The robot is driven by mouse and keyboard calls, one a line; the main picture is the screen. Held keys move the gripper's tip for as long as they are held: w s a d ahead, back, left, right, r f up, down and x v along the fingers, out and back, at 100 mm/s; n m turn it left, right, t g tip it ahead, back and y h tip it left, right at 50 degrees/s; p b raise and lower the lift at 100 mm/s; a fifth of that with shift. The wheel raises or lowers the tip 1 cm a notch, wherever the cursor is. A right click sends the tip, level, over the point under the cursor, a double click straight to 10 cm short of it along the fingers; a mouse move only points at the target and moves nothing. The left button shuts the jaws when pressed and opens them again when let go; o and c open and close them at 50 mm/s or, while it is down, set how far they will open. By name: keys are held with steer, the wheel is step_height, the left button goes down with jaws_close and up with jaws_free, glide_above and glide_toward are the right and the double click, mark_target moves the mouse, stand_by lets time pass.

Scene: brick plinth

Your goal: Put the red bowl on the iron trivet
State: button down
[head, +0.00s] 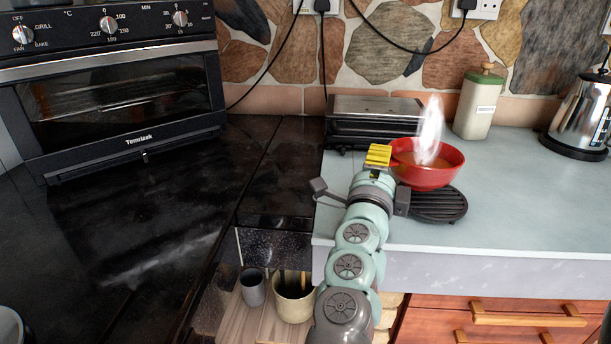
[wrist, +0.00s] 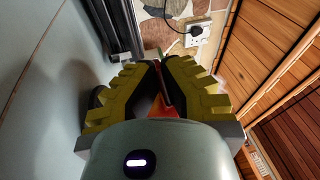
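The red bowl (head: 432,178) holds orange-brown liquid and gives off white steam. The round black iron trivet (head: 440,207) lies on the pale worktop, partly hidden behind the bowl. The bowl looks upright and overlaps the back left of the trivet in the head view. I cannot tell whether it touches the trivet or hangs just above. My gripper (head: 378,156), with yellow fingers, is at the bowl's left rim. In the wrist view my gripper (wrist: 160,80) has its fingers close together, with a red piece of the bowl (wrist: 162,108) between them.
A metal grill press (head: 374,120) stands behind the bowl against the stone wall. A green-lidded canister (head: 479,104) and a kettle (head: 581,115) stand at the back right. A toaster oven (head: 115,100) is on the left. The pale worktop right of the trivet is clear.

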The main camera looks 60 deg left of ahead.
steer(key=shift+d+f+b, duration=0.1)
steer(key=shift+f+b, duration=0.2)
steer(key=shift+f, duration=1.15)
steer(key=c, duration=1.1)
jaws_free()
steer(key=shift+c, duration=0.2)
steer(key=shift+s, duration=0.1)
steer(key=v, duration=1.1)
steer(key=shift+s+d+f, duration=0.15)
steer(key=shift+s+d, duration=0.05)
steer(key=shift+s, duration=0.15)
